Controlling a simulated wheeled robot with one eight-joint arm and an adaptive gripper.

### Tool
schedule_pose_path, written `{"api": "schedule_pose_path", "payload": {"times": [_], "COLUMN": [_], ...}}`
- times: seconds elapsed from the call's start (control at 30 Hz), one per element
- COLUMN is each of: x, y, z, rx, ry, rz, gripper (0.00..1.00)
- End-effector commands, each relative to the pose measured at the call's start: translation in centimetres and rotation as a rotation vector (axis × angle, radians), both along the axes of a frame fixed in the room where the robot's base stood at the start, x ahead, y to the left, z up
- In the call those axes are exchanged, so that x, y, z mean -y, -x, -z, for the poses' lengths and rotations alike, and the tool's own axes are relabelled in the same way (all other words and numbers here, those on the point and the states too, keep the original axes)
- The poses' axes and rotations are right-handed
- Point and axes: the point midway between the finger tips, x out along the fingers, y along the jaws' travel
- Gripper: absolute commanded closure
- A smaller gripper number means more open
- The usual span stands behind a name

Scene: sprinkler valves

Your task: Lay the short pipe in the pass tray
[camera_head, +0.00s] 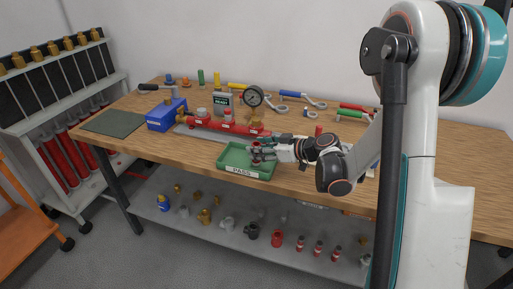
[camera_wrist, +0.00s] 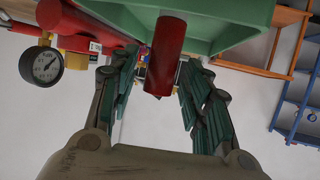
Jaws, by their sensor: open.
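The green pass tray (camera_head: 232,160) sits near the front edge of the workbench, with a PASS label on its front. In the wrist view its green side (camera_wrist: 240,12) spans the top. The short red pipe (camera_wrist: 168,52) lies between my open fingers in the wrist view, with its upper part in front of the tray. Whether it touches the tray floor cannot be told. My gripper (camera_head: 264,151) is over the tray, reaching in from the right. It shows large in the wrist view (camera_wrist: 160,90), its fingers spread clear of the pipe on both sides.
A red pipe manifold (camera_head: 225,125) with a pressure gauge (camera_head: 253,96) lies just behind the tray. A blue box (camera_head: 165,115) and a dark mat (camera_head: 113,124) are to the left. Several tools lie along the back. The bench front left of the tray is clear.

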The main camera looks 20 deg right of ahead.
Motion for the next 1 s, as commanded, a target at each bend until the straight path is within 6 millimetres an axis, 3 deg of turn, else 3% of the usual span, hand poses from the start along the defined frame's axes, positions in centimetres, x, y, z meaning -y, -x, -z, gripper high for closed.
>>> {"api": "schedule_pose_path", "payload": {"times": [0.3,0.5,1.0], "x": [4.0,5.5,5.9], "y": [4.8,6.7,7.4], "z": [-2.8,-3.7,-3.9], "rx": [0.000,0.000,0.001], "ry": [0.000,0.000,0.001], "rz": [0.004,0.002,0.000], "gripper": [0.56,0.56,0.56]}}
